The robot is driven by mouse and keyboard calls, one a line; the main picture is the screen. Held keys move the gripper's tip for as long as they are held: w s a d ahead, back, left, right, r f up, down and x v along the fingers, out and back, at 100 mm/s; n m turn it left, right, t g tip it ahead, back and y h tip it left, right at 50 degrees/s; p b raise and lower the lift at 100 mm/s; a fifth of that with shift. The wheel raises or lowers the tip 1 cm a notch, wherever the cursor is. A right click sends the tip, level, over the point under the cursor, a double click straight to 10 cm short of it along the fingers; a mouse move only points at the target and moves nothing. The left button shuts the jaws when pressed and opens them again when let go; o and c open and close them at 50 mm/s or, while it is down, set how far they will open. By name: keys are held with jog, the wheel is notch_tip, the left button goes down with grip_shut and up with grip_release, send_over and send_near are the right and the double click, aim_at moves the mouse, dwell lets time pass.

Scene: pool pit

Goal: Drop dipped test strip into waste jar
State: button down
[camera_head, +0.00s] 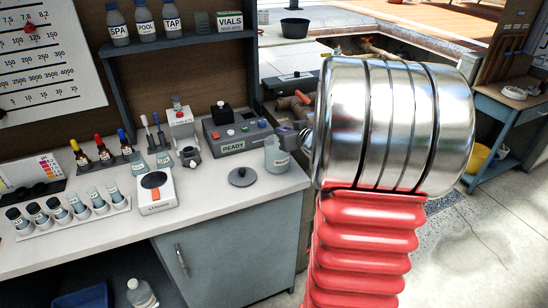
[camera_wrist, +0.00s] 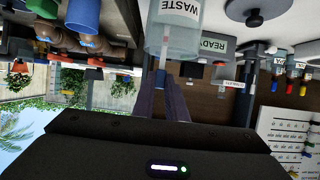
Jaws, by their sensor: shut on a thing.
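The waste jar (camera_head: 278,158) is a clear jar with a white label, upright near the counter's right end. In the wrist view, which is upside down, the jar (camera_wrist: 182,38) shows its WASTE label and its mouth faces my gripper. My gripper (camera_wrist: 161,84) is shut on the thin test strip (camera_wrist: 161,77), just above the jar's mouth. The strip's far end overlaps the jar in the picture; I cannot tell if it is inside the rim. In the head view my arm hides most of the gripper.
A round grey lid (camera_head: 242,177) lies left of the jar. The READY device (camera_head: 235,131) stands behind it. A white tester (camera_head: 156,190), a vial rack (camera_head: 75,217) and dropper bottles (camera_head: 105,153) fill the counter's left. The counter's front edge is mostly clear.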

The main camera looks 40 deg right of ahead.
jog(key=shift+f, duration=1.2)
jog(key=c, duration=1.7)
grip_release()
jog(key=shift+s, duration=0.1)
jog(key=shift+v, duration=6.8)
jog(key=shift+a+f, duration=0.1)
